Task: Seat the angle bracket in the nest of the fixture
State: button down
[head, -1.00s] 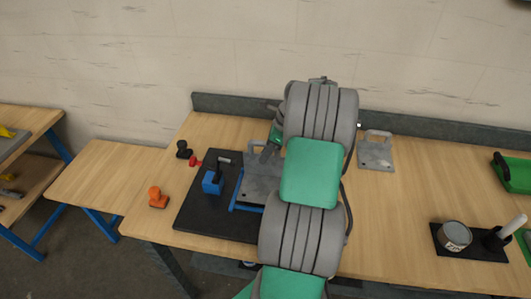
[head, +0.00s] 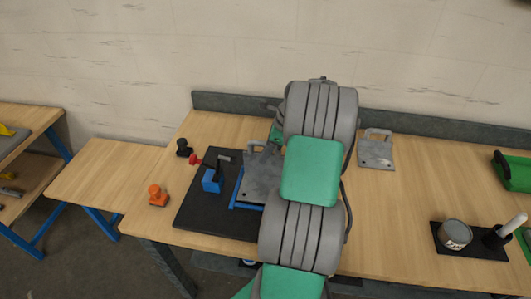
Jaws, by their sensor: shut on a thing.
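The fixture is a black base plate (head: 200,216) on the bench, with a blue nest edge (head: 246,206) and a blue block (head: 211,181) on it. A red-knobbed lever (head: 196,161) shows beside the block. A grey metal plate with an upright loop (head: 258,180), seemingly the angle bracket, is at the blue nest edge. My arm covers its right side, so I cannot tell whether it is fully seated. My gripper is hidden behind my arm.
A similar grey plate with a loop (head: 376,152) lies right of my arm. An orange object (head: 158,196) and a small black object (head: 183,148) stand left of the fixture. A can (head: 455,235) stands at right. Bench between it and the arm is clear.

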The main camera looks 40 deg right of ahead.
jog(key=shift+f, duration=0.6)
jog(key=c, duration=1.2)
grip_release()
jog(key=shift+f, duration=0.1)
jog(key=shift+s+a+f, duration=0.1)
jog(key=shift+f, duration=0.05)
jog(key=v, duration=0.8)
